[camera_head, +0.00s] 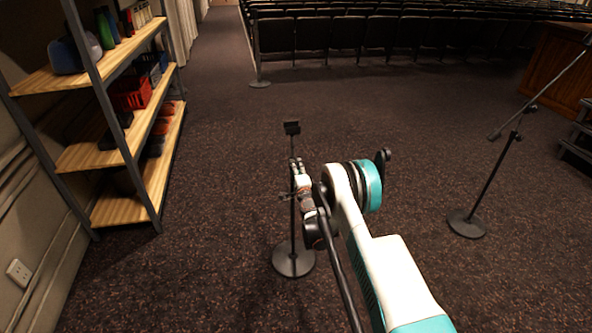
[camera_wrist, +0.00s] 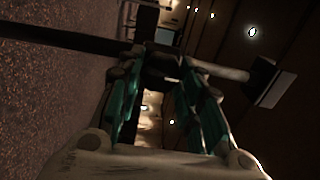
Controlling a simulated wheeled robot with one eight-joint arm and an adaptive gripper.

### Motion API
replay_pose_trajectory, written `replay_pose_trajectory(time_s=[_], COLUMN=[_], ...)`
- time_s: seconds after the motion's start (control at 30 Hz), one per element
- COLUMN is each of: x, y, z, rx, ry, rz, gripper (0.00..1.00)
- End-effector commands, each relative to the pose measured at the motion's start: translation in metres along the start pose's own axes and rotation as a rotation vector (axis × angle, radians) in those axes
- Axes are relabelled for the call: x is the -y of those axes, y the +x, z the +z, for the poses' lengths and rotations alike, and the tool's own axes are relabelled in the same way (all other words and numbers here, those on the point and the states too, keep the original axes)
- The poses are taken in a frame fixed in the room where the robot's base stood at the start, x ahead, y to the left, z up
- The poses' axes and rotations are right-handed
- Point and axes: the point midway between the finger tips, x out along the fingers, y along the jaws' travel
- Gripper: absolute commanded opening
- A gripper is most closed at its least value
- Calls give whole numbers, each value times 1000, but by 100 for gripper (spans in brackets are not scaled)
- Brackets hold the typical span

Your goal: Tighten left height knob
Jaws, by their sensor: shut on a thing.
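The left stand (camera_head: 294,232) is a thin dark upright pole on a round base, with a small dark block (camera_head: 291,127) at its top. My gripper (camera_head: 298,178) is at the upper part of the pole, and its fingers hide the knob in the head view. In the wrist view the pole runs sideways as a dark bar (camera_wrist: 60,39). My gripper's teal-padded fingers (camera_wrist: 162,85) reach to the dark height knob (camera_wrist: 160,62) on the pole and are shut on it. The fingertips and the knob are dim, so their exact contact is hard to see.
A second stand (camera_head: 481,187) with a slanted boom is at the right. A wooden shelf unit (camera_head: 130,150) with bottles and a red crate (camera_head: 131,93) stands at the left. Rows of seats (camera_head: 350,35) are at the back. The carpet between is clear.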

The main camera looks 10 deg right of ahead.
Motion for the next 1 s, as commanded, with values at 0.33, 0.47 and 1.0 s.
replay_pose_trajectory(time_s=[0.33,0.47,1.0], x=[-1,0,0], y=[0,0,-49], z=[-1,-1,-1], rx=[-1,-1,-1], ry=[0,0,-1], rz=[0,0,0], gripper=[54,54,54])
